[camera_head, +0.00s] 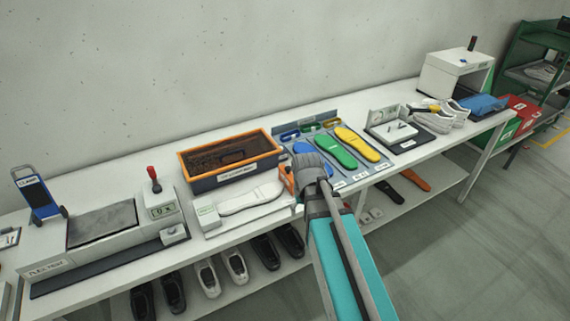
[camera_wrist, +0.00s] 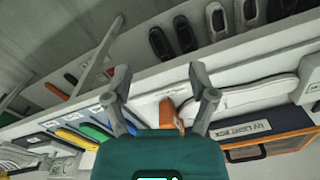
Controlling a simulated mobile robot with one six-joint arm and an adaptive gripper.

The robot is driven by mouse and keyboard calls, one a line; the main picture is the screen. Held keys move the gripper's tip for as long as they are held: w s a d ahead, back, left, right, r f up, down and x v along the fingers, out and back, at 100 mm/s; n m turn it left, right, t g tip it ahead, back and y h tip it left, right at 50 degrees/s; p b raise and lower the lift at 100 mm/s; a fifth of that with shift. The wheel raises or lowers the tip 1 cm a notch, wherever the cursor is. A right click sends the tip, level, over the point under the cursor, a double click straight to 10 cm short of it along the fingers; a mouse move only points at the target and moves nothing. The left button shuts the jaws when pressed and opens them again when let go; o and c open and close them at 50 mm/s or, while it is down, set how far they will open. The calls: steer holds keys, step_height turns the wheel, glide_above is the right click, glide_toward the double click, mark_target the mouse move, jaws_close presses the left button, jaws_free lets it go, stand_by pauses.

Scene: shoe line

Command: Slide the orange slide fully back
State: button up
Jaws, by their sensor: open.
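The orange slide (camera_head: 287,180) is a small upright block at the right end of a white foot-measuring board (camera_head: 222,222) in the head view. A foot-shaped white plate (camera_head: 252,195) lies on that board to the slide's left. My gripper (camera_head: 308,172) is over the table's front part, just right of the slide, and partly hides the area behind it. In the wrist view my open gripper (camera_wrist: 158,84) has the orange slide (camera_wrist: 168,113) between its spread fingers, nearer the right one. I cannot tell whether a finger touches it.
An orange-rimmed dark bin (camera_head: 186,168) stands behind the board. A grey machine with a red-knobbed lever (camera_head: 153,176) stands at the left. Shoes sit on the lower shelf (camera_head: 262,280).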

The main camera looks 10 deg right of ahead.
mark_target(288, 168)
steer(key=w+r+m+p, duration=0.2)
steer(key=w+r+p, duration=0.3)
steer(key=w, duration=0.7)
steer(key=w+r+m+p, duration=0.2)
steer(key=w+r+p, duration=0.3)
steer(key=w, duration=0.7)
steer(key=shift+w+r, duration=0.2)
steer(key=shift+r, duration=0.6)
steer(key=shift+f, duration=0.15)
step_height(288, 168, down, 14)
steer(key=b, duration=1.3)
steer(key=shift+r, duration=0.2)
jaws_close()
